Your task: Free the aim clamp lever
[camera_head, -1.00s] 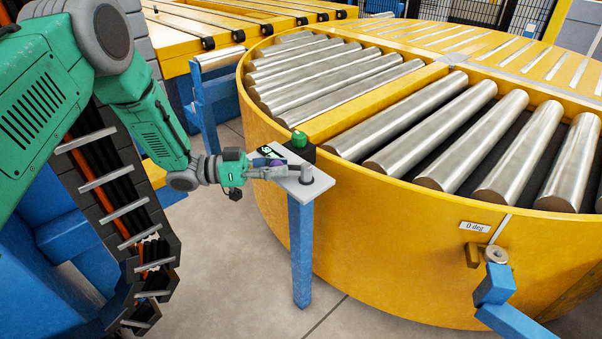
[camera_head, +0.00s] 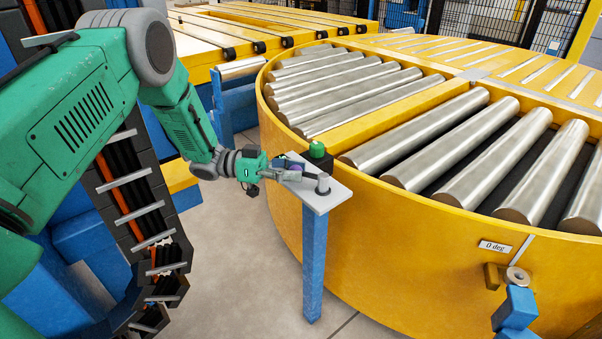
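A pale plate (camera_head: 336,193) stands on a blue post at the edge of the yellow turntable. A short grey upright piece (camera_head: 323,184) stands on it; I cannot tell for sure whether this is the aim clamp lever. My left gripper (camera_head: 301,178) is over the plate, its fingers pointing right toward the grey piece. The fingers are small and overlap in view, so contact and opening are unclear. A dark box with a green button (camera_head: 317,149) is just behind. My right gripper is not in view.
The yellow turntable (camera_head: 400,240) with steel rollers fills the right side. A "0 deg" label (camera_head: 495,246) is on its side, above a bracket with a round grey part (camera_head: 516,275) and a blue support. A yellow conveyor (camera_head: 240,50) lies behind. Floor shows left of the post.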

